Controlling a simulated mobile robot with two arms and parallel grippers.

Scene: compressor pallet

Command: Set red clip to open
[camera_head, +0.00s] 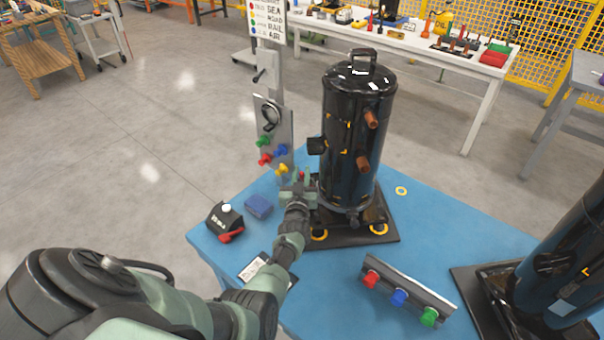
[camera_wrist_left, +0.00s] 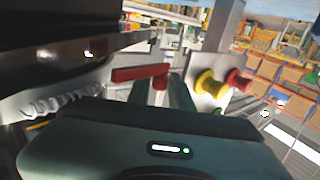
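The red clip (camera_wrist_left: 140,73) shows in the left wrist view as a flat red bar lying roughly level, with a short red stem (camera_wrist_left: 160,84) at its right end. It sits beside the foot of the black compressor (camera_head: 347,140). In the head view only a small bit of red shows there, mostly hidden by my gripper. My left gripper (camera_head: 299,184) is at the left side of the compressor base. In the left wrist view its greenish fingers (camera_wrist_left: 161,92) stand on either side of the red stem. I cannot tell whether they touch it. My right gripper is not in view.
A post panel with knobs (camera_head: 274,130) stands close behind. A second compressor (camera_head: 565,265) is at right.

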